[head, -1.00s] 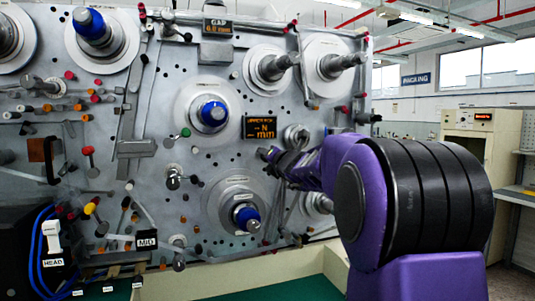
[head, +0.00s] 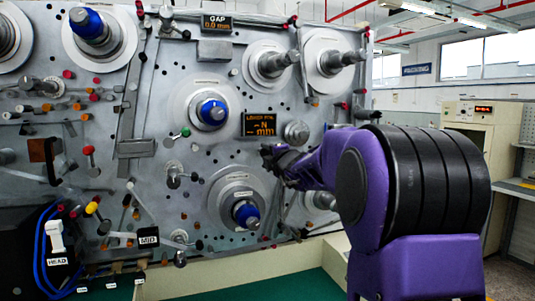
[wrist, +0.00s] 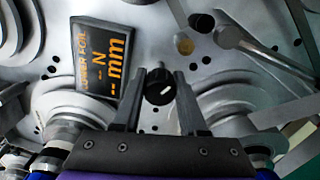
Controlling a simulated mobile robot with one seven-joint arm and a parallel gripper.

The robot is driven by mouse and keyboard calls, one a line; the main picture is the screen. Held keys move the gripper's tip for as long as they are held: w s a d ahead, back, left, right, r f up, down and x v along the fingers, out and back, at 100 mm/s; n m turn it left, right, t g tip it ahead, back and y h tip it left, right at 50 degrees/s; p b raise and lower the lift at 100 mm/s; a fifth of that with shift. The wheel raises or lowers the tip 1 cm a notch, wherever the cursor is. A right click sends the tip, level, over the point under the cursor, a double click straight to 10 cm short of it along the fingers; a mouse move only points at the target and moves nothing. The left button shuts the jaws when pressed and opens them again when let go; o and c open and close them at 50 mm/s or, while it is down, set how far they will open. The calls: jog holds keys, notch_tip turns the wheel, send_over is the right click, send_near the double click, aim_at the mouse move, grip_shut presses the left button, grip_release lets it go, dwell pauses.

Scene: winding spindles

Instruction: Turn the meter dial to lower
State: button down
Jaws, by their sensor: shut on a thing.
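The meter dial is a small black round knob (wrist: 160,87) with a white pointer mark, in the middle of the wrist view. The mark slants up to the right in that view. My gripper (wrist: 159,78) has one finger on each side of the knob and is shut on it. In the head view my gripper (head: 270,153) is at the panel, just below the meter display, and hides the dial. The meter display (head: 259,124) shows orange dashes with N and mm. Its top line seems to read LOWER. The display also shows in the wrist view (wrist: 98,62).
A grey panel (head: 225,75) carries several spindles and rods. A spindle with a blue core (head: 246,214) sits below left of my gripper. A silver knob (head: 296,132) is close on the right. A GAP display (head: 216,23) is above.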

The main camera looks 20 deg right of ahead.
dwell(0.3)
jog(key=shift+c, duration=2.2)
grip_release()
jog(key=shift+s, duration=0.15)
